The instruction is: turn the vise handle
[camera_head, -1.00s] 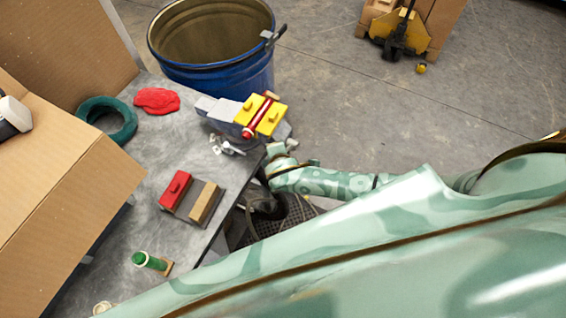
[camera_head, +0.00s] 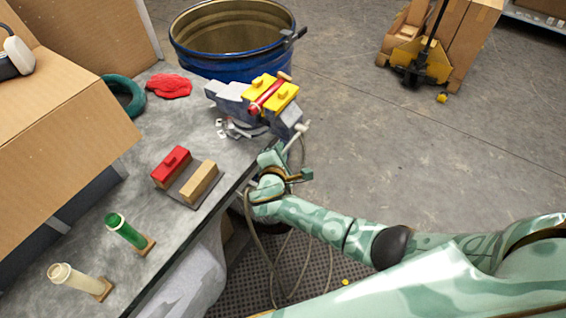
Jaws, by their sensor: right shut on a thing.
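The grey vise (camera_head: 229,95) is mounted at the bench's far right corner. Two yellow jaw blocks (camera_head: 283,97) sit on it, with a red rod (camera_head: 268,94) lying between them. The slim pale vise handle (camera_head: 301,129) is at the vise's near right side, tilted, with its knobbed upper end showing. My right gripper (camera_head: 287,151) is just beyond the bench edge, below the vise, and is shut on the handle. The fingers hide the handle's lower part. My left gripper is out of view.
A cardboard box (camera_head: 70,130) stands left. A blue barrel (camera_head: 230,65) stands behind the bench.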

